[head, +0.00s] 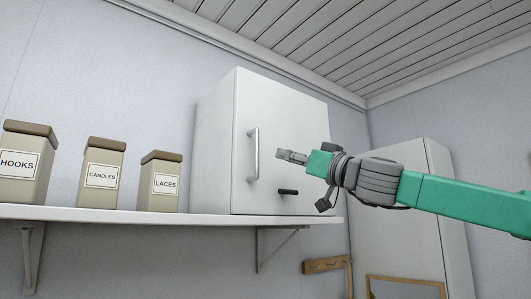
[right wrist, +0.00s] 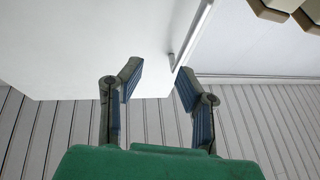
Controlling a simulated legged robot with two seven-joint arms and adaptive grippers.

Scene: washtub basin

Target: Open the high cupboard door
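The high cupboard (head: 215,150) is a white box on the shelf, and its door (head: 290,120) looks shut. A vertical silver bar handle (head: 253,154) is on the door's left side, and a small dark fitting (head: 288,192) sits lower on the door. My right gripper (head: 280,155) is in front of the door, just right of the handle. In the right wrist view its two blue-padded fingers (right wrist: 158,82) are spread with nothing between them. The handle (right wrist: 192,38) shows there near the right-hand finger; contact cannot be told. My left gripper is not in view.
The white shelf (head: 130,213) runs under the cupboard. Canisters labelled HOOKS (head: 22,165), CANDLES (head: 101,175) and LACES (head: 161,182) stand on it to the left. A tall white cabinet (head: 400,220) stands behind my right arm. The slatted ceiling (head: 340,40) is above.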

